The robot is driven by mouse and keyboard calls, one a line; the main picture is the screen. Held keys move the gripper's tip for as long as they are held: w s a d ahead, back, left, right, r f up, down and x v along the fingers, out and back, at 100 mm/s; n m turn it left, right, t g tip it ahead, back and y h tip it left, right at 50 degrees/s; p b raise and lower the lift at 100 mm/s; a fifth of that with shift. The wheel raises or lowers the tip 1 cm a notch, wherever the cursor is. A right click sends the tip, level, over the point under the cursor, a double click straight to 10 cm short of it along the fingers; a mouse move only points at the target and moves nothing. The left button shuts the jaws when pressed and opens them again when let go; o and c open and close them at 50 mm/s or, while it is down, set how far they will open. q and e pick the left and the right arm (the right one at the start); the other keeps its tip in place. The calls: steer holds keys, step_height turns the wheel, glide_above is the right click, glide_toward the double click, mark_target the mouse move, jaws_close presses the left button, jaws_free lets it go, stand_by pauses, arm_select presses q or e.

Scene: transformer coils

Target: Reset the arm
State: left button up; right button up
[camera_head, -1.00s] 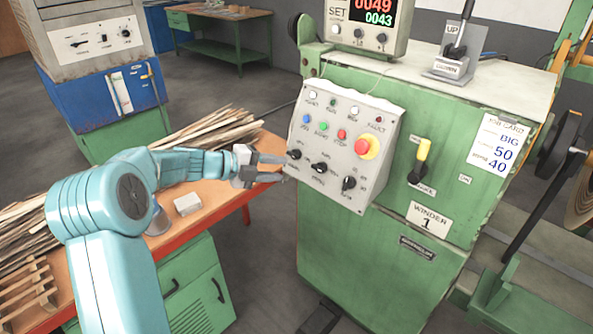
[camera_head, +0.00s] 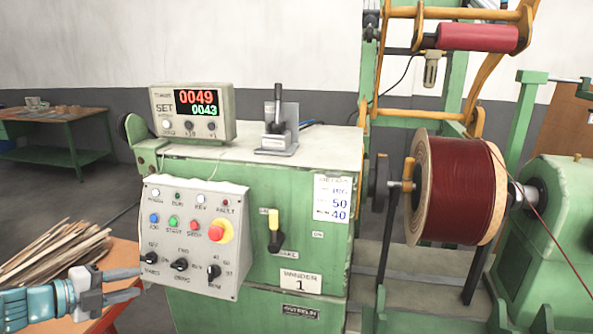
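My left gripper (camera_head: 138,284) is at the lower left, its two grey fingers apart with nothing between them. It is just left of the sloped control panel (camera_head: 200,262), level with its row of black knobs; I cannot tell whether it touches the panel. My teal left arm enters from the lower left edge. My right arm and gripper are not in view. The panel sits on the green winder cabinet (camera_head: 318,255) and carries small coloured buttons and a red-on-yellow stop button (camera_head: 220,231).
A counter box (camera_head: 165,107) showing 0049 and 0043 and a lever (camera_head: 277,115) stand on the cabinet. A dark red wire spool (camera_head: 460,190) is at the right. Wooden strips (camera_head: 55,252) lie at the left.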

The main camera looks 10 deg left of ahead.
arm_select(q)
steer(key=w+d+f+n+g+h, duration=0.1)
steer(key=d+f+n, duration=0.2)
steer(key=d+f, duration=0.5)
steer(key=d+f+n+h, duration=0.1)
steer(key=d+f+n, duration=0.25)
steer(key=d, duration=0.75)
steer(key=w+d+f+n+g+h, duration=0.1)
steer(key=d+f+n, duration=0.2)
steer(key=d+f, duration=0.55)
steer(key=s+d+f+n+g+y, duration=0.3)
steer(key=s+d+f+n, duration=0.3)
steer(key=s+d+f, duration=0.15)
steer(key=s+a+f+n+g+y, duration=0.1)
steer(key=s+f+n+g, duration=0.2)
steer(key=s, duration=0.6)
steer(key=s+a+f+n+g+y, duration=0.2)
steer(key=s+f+n, duration=0.3)
steer(key=s, duration=0.4)
steer(key=shift+s+n+g+p, duration=0.45)
steer(key=shift+n+g, duration=0.1)
steer(key=shift+g, duration=0.15)
steer(key=shift+w+a, duration=0.1)
